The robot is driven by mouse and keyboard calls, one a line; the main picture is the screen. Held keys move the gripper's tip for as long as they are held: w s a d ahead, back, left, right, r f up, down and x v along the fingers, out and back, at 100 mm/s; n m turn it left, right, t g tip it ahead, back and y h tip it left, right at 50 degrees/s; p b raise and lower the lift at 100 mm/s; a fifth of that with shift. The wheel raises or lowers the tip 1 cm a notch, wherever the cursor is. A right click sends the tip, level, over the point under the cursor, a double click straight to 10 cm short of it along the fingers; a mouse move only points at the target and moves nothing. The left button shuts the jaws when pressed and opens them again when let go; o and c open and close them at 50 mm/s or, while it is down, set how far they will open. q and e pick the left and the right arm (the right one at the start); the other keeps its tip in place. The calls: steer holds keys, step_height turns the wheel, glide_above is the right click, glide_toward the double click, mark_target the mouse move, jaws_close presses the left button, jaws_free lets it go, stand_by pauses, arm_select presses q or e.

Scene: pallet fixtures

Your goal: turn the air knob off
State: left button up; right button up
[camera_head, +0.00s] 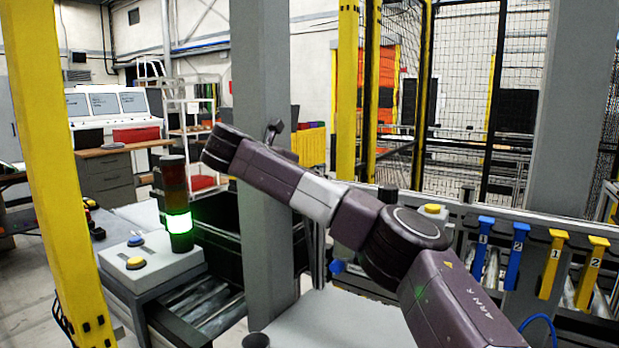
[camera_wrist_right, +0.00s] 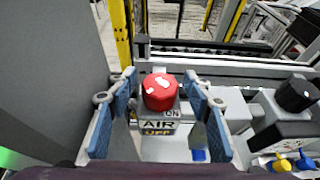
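The red air knob (camera_wrist_right: 160,92) shows in the right wrist view, with white marks on its top. It sits on a grey block with a label (camera_wrist_right: 158,128) reading AIR, ON and OFF. My right gripper (camera_wrist_right: 159,78) is open, its two blue-padded fingers on the left and right of the knob with a narrow gap on each side. I cannot tell for certain which setting the knob points to. In the head view my right arm reaches across to a grey post; its fingers and the knob are hidden there. My left gripper is not in view.
A grey post (camera_head: 262,230) stands close by my right wrist. A signal light glowing green (camera_head: 178,222) and a button box (camera_head: 152,264) are at left. Blue levers (camera_head: 516,252) and yellow levers (camera_head: 590,270) are at right. A black knob (camera_wrist_right: 296,94) lies right of the gripper.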

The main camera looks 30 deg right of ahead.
step_height(320, 180, up, 10)
stand_by(0.7)
stand_by(0.4)
